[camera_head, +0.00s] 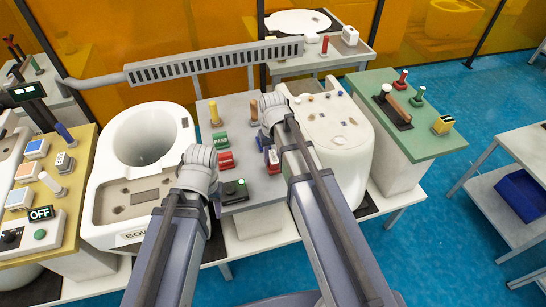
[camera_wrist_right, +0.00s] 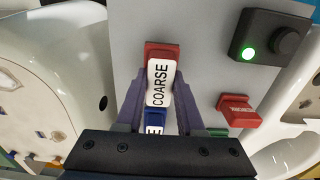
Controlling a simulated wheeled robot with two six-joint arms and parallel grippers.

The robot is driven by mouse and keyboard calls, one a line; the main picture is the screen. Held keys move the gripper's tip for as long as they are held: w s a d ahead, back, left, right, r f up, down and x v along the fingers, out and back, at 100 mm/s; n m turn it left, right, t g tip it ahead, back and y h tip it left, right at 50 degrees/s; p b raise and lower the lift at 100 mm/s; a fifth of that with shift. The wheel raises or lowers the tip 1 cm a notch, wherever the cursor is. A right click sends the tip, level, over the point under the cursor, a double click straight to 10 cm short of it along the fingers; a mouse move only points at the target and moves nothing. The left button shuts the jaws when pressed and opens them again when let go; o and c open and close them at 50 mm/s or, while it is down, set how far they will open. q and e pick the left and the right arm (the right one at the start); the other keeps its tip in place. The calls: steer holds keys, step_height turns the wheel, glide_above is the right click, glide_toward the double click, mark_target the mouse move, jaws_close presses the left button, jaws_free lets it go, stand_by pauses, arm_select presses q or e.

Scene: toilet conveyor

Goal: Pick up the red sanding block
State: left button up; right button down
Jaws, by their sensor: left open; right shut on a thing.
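The red sanding block (camera_wrist_right: 162,52) has a white label reading COARSE and lies between my right fingers in the right wrist view. In the head view its red end (camera_head: 274,169) shows beside my right gripper (camera_head: 264,143). My right gripper (camera_wrist_right: 160,85) is shut on it. A blue part (camera_wrist_right: 154,117) with a white label ending in E adjoins it; I cannot tell if it is a separate block. My left gripper (camera_head: 216,205) is open, over the grey bench near the green-button box; its fingers are mostly hidden by the arm.
A red REJECT stamp (camera_wrist_right: 238,110) and a green-button box (camera_wrist_right: 270,38) sit beside the held block on the grey stand. A green PASS stamp (camera_head: 221,142) and a yellow-handled tool (camera_head: 214,112) are behind. White toilet bodies stand left (camera_head: 150,135) and right (camera_head: 338,135).

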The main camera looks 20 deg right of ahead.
mark_target(273, 156)
step_height(273, 156, up, 8)
steer(key=p, duration=0.6)
steer(key=shift+f+p, duration=0.15)
steer(key=shift+p, duration=0.2)
steer(key=shift+f, duration=0.1)
steer(key=c, duration=1.1)
jaws_free()
steer(key=shift+c, duration=0.2)
jaws_close()
